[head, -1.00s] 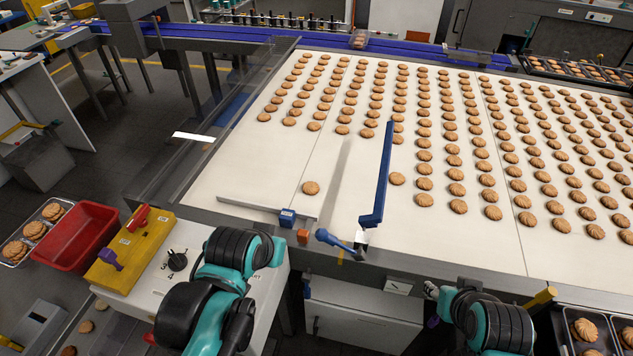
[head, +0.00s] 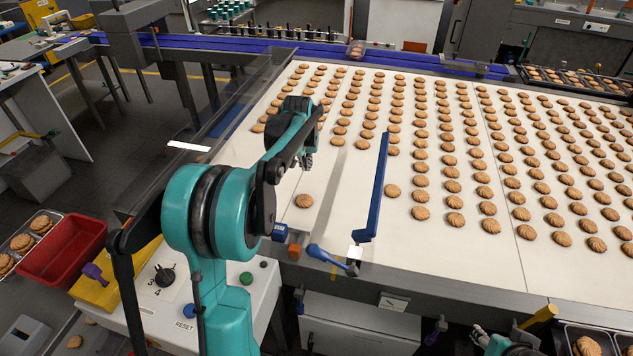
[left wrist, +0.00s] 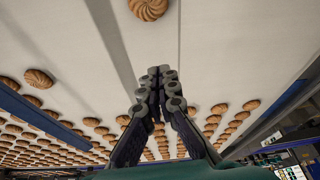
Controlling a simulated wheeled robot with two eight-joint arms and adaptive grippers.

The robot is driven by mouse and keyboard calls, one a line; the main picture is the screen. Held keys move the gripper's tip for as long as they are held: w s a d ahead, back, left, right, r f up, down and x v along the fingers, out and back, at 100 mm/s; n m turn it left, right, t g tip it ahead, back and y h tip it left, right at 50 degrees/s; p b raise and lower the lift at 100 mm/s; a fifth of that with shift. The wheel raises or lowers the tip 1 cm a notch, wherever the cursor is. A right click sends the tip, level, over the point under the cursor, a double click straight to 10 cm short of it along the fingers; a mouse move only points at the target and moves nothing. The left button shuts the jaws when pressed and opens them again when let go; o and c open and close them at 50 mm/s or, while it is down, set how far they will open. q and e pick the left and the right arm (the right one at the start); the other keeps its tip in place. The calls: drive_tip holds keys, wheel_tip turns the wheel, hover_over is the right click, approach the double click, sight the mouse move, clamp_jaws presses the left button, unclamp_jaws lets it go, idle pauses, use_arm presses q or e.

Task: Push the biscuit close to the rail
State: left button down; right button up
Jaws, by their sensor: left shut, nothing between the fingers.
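A single round biscuit (head: 304,201) lies apart from the rows on the white belt (head: 335,215), near its front left. It also shows at the top edge of the left wrist view (left wrist: 148,9). A low grey rail (head: 300,231) runs along the belt's front edge, apart from the biscuit; my left arm hides most of it. My left gripper (head: 306,160) is over the belt, just beyond the biscuit in the head view. In the left wrist view its fingers (left wrist: 160,85) are together and empty. My right gripper (head: 480,337) is partly visible at the lower edge; its jaws are unclear.
A tilted blue guide bar (head: 373,190) stands to the right of the biscuit. Behind it and to the right lie many rows of biscuits. A blue lever (head: 328,256) and an orange block (head: 295,250) sit at the front edge. The belt around the lone biscuit is clear.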

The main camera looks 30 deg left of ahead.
sight(304, 202)
use_arm(q)
drive_tip(key=b+x, duration=0.3)
drive_tip(key=x, duration=0.6)
drive_tip(key=shift+w+a+f+b, duration=0.1)
drive_tip(key=shift+f+b, duration=0.2)
drive_tip(key=shift+f, duration=0.05)
drive_tip(key=s, duration=0.1)
drive_tip(key=s+d+b, duration=0.1)
drive_tip(key=s, duration=0.1)
drive_tip(key=shift+s+d, duration=0.15)
drive_tip(key=shift+s, duration=0.25)
drive_tip(key=s, duration=0.1)
drive_tip(key=s+d, duration=0.1)
drive_tip(key=s, duration=0.1)
drive_tip(key=s+p, duration=0.1)
drive_tip(key=s, duration=0.1)
drive_tip(key=shift+d+r, duration=0.15)
drive_tip(key=shift+d, duration=0.25)
drive_tip(key=shift+s+d, duration=0.15)
drive_tip(key=shift+s, duration=0.1)
drive_tip(key=shift+w, duration=0.15)
